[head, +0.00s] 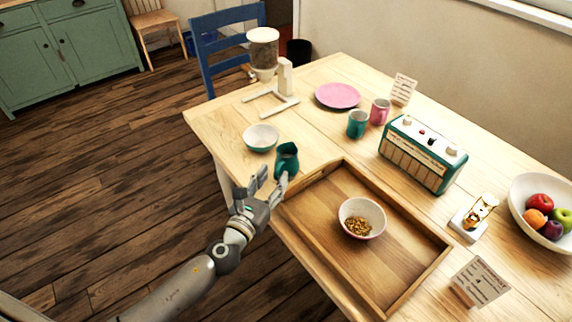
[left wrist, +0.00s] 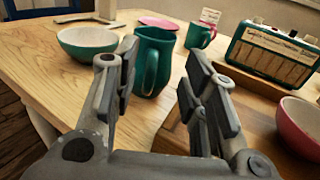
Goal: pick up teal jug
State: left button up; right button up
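The teal jug (head: 287,160) stands upright on the wooden table, just behind the left edge of the wooden tray. In the left wrist view the jug (left wrist: 153,58) stands ahead, between the two fingers, with its handle facing me. My left gripper (head: 272,180) is open and empty, low over the table edge. It is close in front of the jug, and in the left wrist view (left wrist: 160,80) the fingers seem not to touch it. My right gripper is not in view.
The wooden tray (head: 316,185) holds a bowl (head: 362,217) of cereal. A teal bowl (head: 260,138) stands left of the jug, with a cereal dispenser (head: 263,55) behind. A teal mug (head: 357,124), pink mug (head: 380,111) and radio (head: 423,153) stand to the right.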

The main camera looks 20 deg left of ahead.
aim_at(276, 171)
pick_arm(q)
jog(key=w, duration=0.2)
jog(key=w+f, duration=0.1)
jog(key=w, duration=0.2)
jog(key=shift+w+d, duration=0.1)
jog(key=shift+d, duration=0.05)
grip_shut()
